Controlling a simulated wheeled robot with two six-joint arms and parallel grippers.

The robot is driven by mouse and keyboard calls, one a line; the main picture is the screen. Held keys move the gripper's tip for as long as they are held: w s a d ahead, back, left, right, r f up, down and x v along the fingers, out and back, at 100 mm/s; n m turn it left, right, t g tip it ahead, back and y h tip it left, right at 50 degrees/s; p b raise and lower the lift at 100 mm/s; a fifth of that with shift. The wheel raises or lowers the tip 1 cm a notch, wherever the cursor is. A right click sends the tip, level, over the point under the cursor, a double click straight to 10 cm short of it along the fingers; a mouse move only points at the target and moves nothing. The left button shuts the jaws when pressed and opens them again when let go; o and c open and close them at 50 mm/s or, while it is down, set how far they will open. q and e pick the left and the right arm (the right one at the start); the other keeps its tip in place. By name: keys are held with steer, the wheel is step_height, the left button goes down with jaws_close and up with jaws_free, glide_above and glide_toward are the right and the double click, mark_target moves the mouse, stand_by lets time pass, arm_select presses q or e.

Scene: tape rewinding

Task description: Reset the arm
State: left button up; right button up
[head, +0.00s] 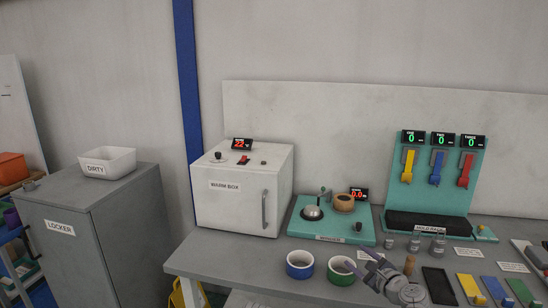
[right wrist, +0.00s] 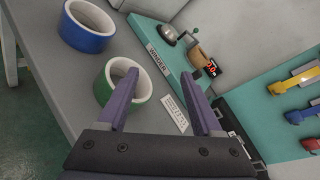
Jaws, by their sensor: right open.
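My right gripper (head: 360,262) is above the table, right of the green tape roll (head: 341,271). It is open and nothing shows between its purple fingers in the right wrist view (right wrist: 165,112). The green roll also shows in the right wrist view (right wrist: 102,89), partly behind one finger; I cannot tell whether they touch. A blue tape roll (head: 300,265) stands to its left. Behind them is the teal winder (head: 305,229), with a tan roll (head: 344,202) on it and a red display. My left gripper is out of view.
The white warm box (head: 243,190) is at the back left of the table (head: 215,255). A teal rack (head: 436,180) with yellow, blue and red holders stands at the right. Small weights, a black pad (head: 438,286) and coloured strips crowd the right front. A grey locker (head: 95,225) stands left.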

steer(key=s+a+f+n+g, duration=0.1)
steer(key=a+n, duration=0.1)
steer(key=a, duration=0.1)
steer(key=s+a+f+n+g+y+p, duration=0.1)
steer(key=a+n, duration=0.2)
steer(key=a, duration=0.1)
steer(key=s+a+n+g+y, duration=0.1)
steer(key=a+n+g, duration=0.1)
steer(key=a, duration=0.2)
steer(key=shift+s+f+n+p, duration=0.1)
steer(key=shift+f+n+p, duration=0.3)
steer(key=s+a+f+n+g+p, duration=0.2)
steer(key=s+a+f+n+g, duration=0.2)
steer(key=s+a+n+g, duration=0.35)
steer(key=s+f+n+g+h+p, duration=0.2)
steer(key=s+n+h, duration=0.6)
steer(key=s+n, duration=0.5)
steer(key=shift+s+a+g+p, duration=0.2)
steer(key=shift+s+g+p, duration=0.05)
steer(key=shift+g+p, duration=0.5)
steer(key=shift+o, duration=1)
steer(key=shift+f+n, duration=0.15)
steer(key=shift+n, duration=0.1)
